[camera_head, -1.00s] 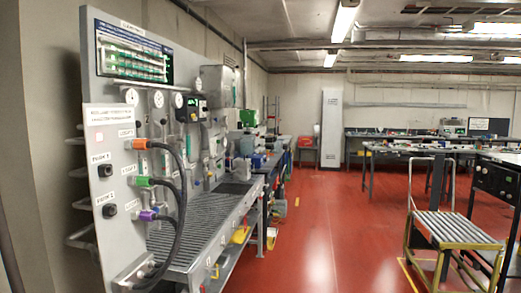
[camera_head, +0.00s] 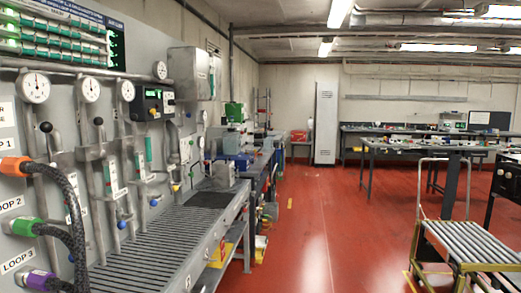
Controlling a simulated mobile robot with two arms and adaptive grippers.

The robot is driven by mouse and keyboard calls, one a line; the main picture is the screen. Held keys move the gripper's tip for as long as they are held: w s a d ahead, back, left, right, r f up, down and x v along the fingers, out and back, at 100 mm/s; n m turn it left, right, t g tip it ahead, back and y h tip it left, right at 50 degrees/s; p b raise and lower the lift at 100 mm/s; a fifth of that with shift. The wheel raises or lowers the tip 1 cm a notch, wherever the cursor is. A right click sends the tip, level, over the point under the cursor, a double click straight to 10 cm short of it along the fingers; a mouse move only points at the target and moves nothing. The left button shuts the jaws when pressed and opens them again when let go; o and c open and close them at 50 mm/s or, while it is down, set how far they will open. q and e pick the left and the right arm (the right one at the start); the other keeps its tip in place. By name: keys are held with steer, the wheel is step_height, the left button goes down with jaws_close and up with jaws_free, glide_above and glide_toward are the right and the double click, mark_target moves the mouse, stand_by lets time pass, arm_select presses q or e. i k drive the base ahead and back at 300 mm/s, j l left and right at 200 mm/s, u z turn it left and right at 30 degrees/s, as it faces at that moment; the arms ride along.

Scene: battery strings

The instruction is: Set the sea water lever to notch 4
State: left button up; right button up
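A grey wall panel (camera_head: 145,40) stands at the left and carries several upright levers in slotted plates. One lever with a black ball knob (camera_head: 46,127) is at the left, and another black-knobbed lever (camera_head: 98,121) is to its right. More levers or valves with blue lower ends (camera_head: 121,224) stand along the panel. Their small labels and notch marks are too small to read, so I cannot tell which is the sea water lever or where it is set. Neither of my grippers is in view.
Orange (camera_head: 14,166), green (camera_head: 24,226) and purple (camera_head: 38,279) hose couplings stick out at the panel's left. A ribbed grey bench (camera_head: 150,260) runs below the levers. A yellow-framed roller cart (camera_head: 465,243) stands at the right. The red floor (camera_head: 320,215) between is clear.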

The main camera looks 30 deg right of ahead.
mark_target(191, 142)
steer(key=i+l+z, duration=0.1)
steer(key=i+l, duration=0.4)
steer(key=i+l+z, duration=0.15)
steer(key=i+l, duration=0.3)
steer(key=i, duration=0.3)
